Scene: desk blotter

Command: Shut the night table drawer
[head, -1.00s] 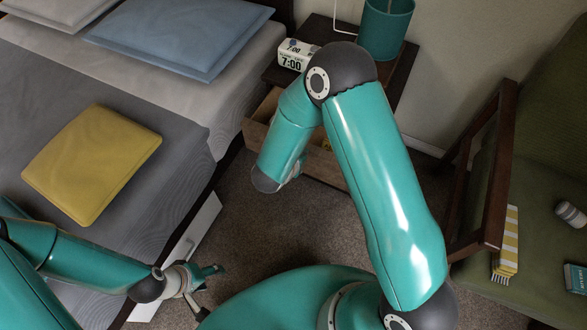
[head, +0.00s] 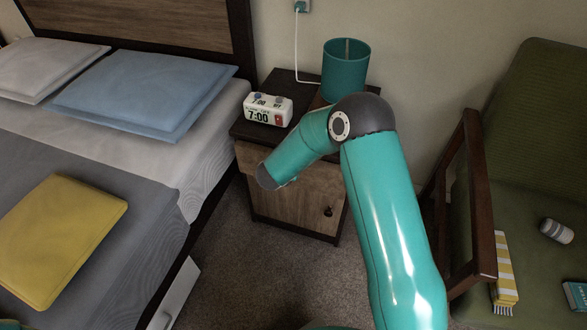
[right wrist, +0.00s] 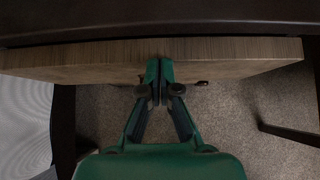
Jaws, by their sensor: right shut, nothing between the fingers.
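The night table (head: 294,79) stands by the bed with a dark top and a wooden front. Its drawer (head: 247,157) is at the top of that front, mostly behind my right arm. In the head view the drawer no longer stands out visibly. In the right wrist view the drawer front (right wrist: 230,66) lies just under the dark table edge; its pale top edge shows, so I cannot tell if it is fully flush. My right gripper (right wrist: 160,64) is shut and empty, its fingertips at the drawer front, seemingly touching. My left gripper is out of view.
An alarm clock (head: 267,109) and a teal lamp (head: 345,70) stand on the night table. The bed with a yellow cushion (head: 60,236) is on the left. A green armchair (head: 540,120) with a wooden arm is on the right. Carpet (head: 235,260) lies between.

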